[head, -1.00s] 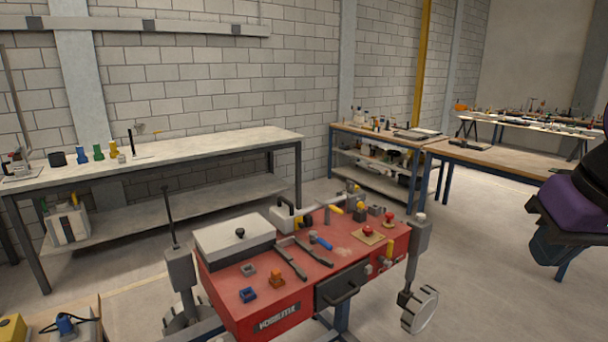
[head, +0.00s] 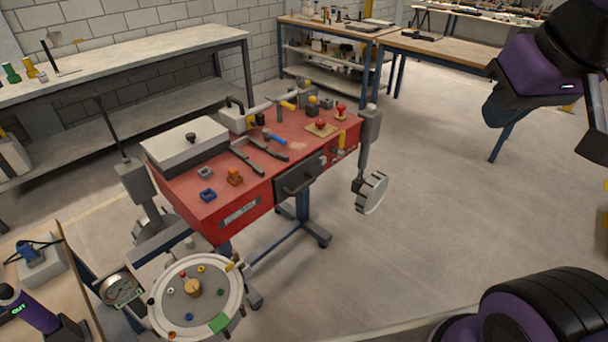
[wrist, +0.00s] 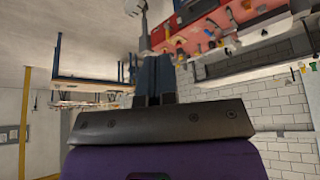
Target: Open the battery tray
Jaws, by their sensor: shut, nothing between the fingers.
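A dark grey drawer front with a bar handle (head: 299,182) sits in the front face of the red machine (head: 222,212); it looks like the battery tray. It appears flush with the red body, so closed. My gripper (wrist: 157,62) shows in the wrist view with its two dark fingers together and nothing between them. The red machine also shows in the wrist view (wrist: 188,40), upside down, beyond the fingertips and apart from them.
The machine top carries a grey lidded box (head: 187,142), dark bars and several coloured knobs. A grey post with a handwheel (head: 371,192) stands right of the drawer. A round dial plate (head: 222,285) is at the front left. The floor right of the machine is clear.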

